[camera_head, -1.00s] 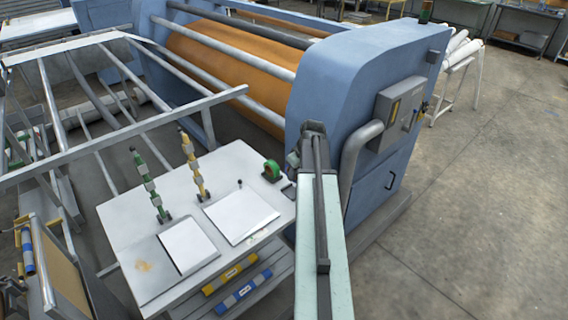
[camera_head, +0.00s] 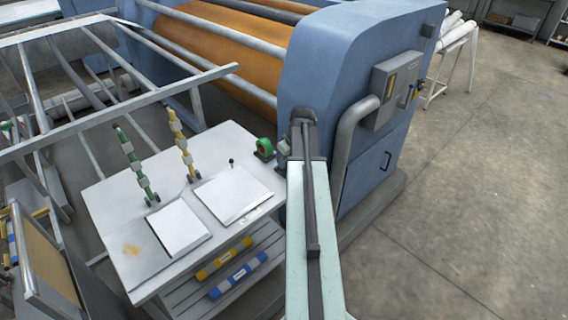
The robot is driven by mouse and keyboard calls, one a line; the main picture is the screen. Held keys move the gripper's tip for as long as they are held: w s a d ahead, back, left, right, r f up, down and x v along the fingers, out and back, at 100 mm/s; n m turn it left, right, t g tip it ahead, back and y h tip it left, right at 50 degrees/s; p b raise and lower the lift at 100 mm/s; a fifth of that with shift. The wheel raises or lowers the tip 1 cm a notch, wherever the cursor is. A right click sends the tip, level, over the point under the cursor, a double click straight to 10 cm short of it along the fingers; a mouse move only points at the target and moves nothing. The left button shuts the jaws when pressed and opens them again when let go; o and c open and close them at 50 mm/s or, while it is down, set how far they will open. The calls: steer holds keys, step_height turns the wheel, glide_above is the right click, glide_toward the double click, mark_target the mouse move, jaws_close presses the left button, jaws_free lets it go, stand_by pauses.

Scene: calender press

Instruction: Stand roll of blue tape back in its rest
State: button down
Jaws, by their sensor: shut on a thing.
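My arm (camera_head: 313,240) reaches forward from the bottom of the picture, over the right edge of the white table. Its far end is a dark joint beside the blue press housing. My gripper's fingers are hidden behind the arm, so I cannot see what is between them. No roll of blue tape can be made out in this view. A green tape roll (camera_head: 264,147) stands upright in a small dark holder at the table's back right corner. The table surface just right of it is covered by my arm, and no other tape rest shows clearly.
The white table (camera_head: 108,205) carries two pale sheets and green and yellow segmented posts. Yellow and blue bundles (camera_head: 238,275) lie on the shelf below. The blue press (camera_head: 350,70) with its bent pipe stands close behind and right of my arm. Open floor lies right.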

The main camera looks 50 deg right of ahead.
steer(key=shift+f+b, duration=0.3)
steer(key=shift+f, duration=0.4)
steer(key=shift+r, duration=0.1)
steer(key=c, duration=1.1)
jaws_free()
steer(key=p+v, duration=0.7)
steer(key=v, duration=0.1)
steer(key=shift+p, duration=0.4)
